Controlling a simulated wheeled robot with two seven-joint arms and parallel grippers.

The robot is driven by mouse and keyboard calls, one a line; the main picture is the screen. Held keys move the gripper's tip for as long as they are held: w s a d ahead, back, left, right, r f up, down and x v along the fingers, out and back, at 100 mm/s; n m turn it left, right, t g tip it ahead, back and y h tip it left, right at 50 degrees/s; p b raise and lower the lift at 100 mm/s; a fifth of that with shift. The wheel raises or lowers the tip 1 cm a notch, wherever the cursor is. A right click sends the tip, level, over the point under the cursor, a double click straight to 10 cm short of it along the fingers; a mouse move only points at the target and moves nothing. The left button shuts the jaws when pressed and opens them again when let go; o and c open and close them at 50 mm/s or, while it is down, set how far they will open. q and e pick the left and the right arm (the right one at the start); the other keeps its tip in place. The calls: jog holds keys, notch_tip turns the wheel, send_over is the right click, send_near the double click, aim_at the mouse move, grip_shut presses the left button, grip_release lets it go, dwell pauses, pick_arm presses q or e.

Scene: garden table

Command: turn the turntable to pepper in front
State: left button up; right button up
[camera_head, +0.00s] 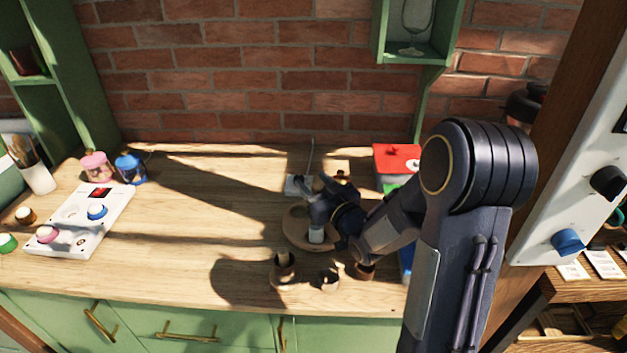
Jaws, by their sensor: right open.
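The turntable (293,226) is a round wooden disc on the counter, right of centre. My right arm covers much of its right side. My right gripper (318,203) is over the turntable and open. A small white-bodied container (316,235) stands at the turntable's front, just under the gripper. I cannot tell whether it is the pepper. A small pale item (297,186) shows at the turntable's back edge, with a thin upright rod. Whatever else stands on the disc is hidden by the gripper. My left gripper is not in view.
A red-topped box (397,158) is behind my arm. A white panel with knobs (80,222) and pink and blue jars (130,168) are at left. The counter's middle left is clear.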

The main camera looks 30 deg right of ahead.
jog(key=shift+w, duration=0.4)
grip_shut()
